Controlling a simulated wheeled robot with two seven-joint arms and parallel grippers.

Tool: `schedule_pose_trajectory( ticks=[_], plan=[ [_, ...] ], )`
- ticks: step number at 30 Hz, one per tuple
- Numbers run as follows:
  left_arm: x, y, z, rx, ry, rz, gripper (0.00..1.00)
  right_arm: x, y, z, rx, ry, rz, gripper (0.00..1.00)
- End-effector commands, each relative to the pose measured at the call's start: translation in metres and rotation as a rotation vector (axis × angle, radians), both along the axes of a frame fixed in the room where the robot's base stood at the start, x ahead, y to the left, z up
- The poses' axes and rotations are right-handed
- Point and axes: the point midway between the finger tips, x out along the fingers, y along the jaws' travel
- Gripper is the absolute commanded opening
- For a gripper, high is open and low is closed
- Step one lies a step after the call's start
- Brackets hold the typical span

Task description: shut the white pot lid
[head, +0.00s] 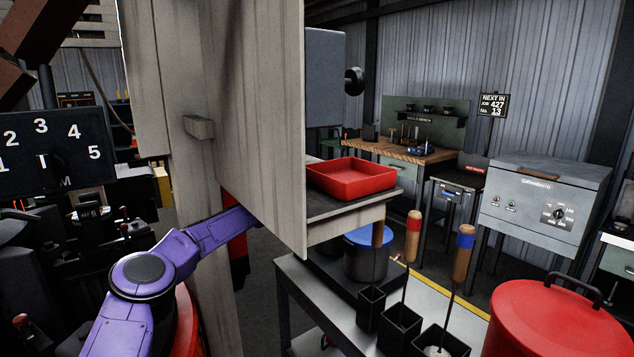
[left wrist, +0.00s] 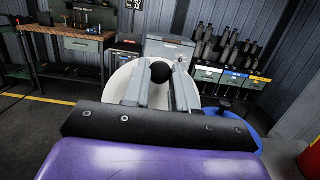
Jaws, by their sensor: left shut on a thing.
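The white pot lid (left wrist: 121,82) shows in the left wrist view as a pale round disc with a black knob (left wrist: 161,71) on top. My left gripper (left wrist: 159,78) is shut on the knob, one grey finger on each side. The fingers and the wrist cover much of the lid. I cannot tell whether the lid rests on its pot or is tilted; the pot below is hidden. In the head view my purple left arm passes behind a pale wooden panel, which hides the left gripper and the white lid. My right gripper is in neither view.
The wooden panel (head: 258,110) stands close in front, with a red tray (head: 352,190) on a shelf beside it. A blue-lidded pot (head: 366,262) stands behind dark holders with wooden-handled tools (head: 464,252). A red lidded container (head: 550,325) is at the lower right.

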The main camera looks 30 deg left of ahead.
Motion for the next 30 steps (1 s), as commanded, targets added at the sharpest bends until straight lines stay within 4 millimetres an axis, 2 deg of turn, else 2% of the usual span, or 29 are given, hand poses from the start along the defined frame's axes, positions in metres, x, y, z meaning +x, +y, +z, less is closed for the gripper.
schedule_pose_trajectory(
  ticks=[4,5,6,7,17,20,24,30],
  plan=[
    [0.000,0.001,0.003,-0.004,-0.005,0.003,0.00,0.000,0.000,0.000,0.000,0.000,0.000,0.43],
    [0.000,0.001,0.003,-0.004,-0.005,0.003,0.33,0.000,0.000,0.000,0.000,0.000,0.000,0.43],
    [0.000,0.001,0.003,-0.004,-0.005,0.003,0.46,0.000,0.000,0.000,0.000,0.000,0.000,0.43],
    [0.000,0.001,0.003,-0.004,-0.005,0.003,0.51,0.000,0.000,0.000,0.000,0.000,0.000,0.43],
    [-0.004,0.003,0.000,-0.002,-0.002,0.002,0.51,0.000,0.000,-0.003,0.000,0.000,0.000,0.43],
    [-0.017,0.009,-0.004,-0.004,-0.004,0.002,0.51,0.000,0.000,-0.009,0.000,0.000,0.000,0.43],
    [-0.047,0.021,-0.009,-0.005,-0.007,0.002,0.51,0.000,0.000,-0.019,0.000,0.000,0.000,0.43],
    [-0.084,0.036,-0.012,-0.005,-0.007,0.002,0.51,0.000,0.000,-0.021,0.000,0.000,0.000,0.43]
  ],
)
